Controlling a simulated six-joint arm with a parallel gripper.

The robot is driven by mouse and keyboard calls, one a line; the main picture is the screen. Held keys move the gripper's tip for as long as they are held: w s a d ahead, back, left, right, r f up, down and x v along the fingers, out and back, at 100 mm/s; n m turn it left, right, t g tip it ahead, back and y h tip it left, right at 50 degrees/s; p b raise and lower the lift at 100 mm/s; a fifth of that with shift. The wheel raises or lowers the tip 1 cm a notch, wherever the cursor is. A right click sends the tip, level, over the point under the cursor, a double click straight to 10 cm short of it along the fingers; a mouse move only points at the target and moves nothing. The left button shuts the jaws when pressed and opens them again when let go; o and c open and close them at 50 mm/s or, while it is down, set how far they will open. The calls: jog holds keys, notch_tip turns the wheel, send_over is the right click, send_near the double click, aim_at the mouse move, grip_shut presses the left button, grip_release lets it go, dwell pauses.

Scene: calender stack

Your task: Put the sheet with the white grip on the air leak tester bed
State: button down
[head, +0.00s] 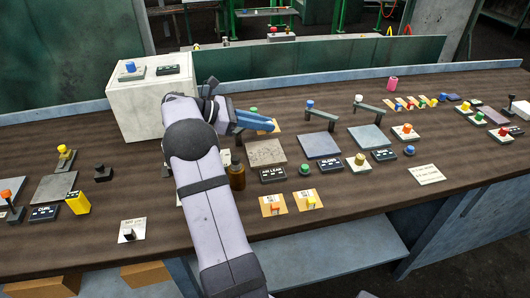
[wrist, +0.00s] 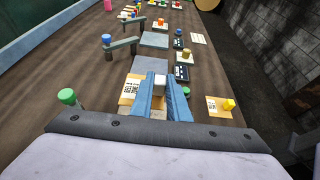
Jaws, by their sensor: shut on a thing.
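My gripper (wrist: 161,88) is shut on a white grip (wrist: 160,79) between its blue fingers. The tan sheet (wrist: 128,92) under that grip shows a printed code and is partly hidden by the fingers. In the head view my gripper (head: 270,124) is behind the air leak tester bed, with an edge of the sheet (head: 277,129) showing. The air leak tester bed (head: 265,153) is a bare grey plate beside its black label (head: 272,174). I cannot tell the sheet's height above the table.
Two tan sheets with an orange grip (head: 275,207) and a yellow grip (head: 311,202) lie in front of the bed. More plates, a lever post (head: 310,104) and several knobs stand to the right. A white block (head: 150,102) is at left.

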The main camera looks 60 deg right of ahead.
aim_at(261, 157)
jog(key=shift+w+a, duration=0.15)
jog(key=shift+w, duration=0.05)
jog(key=shift+f+p, duration=0.75)
jog(key=shift+f, duration=4.3)
jog(key=shift+f, duration=0.1)
jog(key=c, duration=1.7)
grip_release()
jog(key=shift+w, duration=0.1)
jog(key=b+v, duration=0.2)
jog(key=v, duration=0.9)
jog(key=shift+w+a+r, duration=0.2)
jog(key=shift+a+r, duration=0.1)
jog(key=shift+r, duration=0.1)
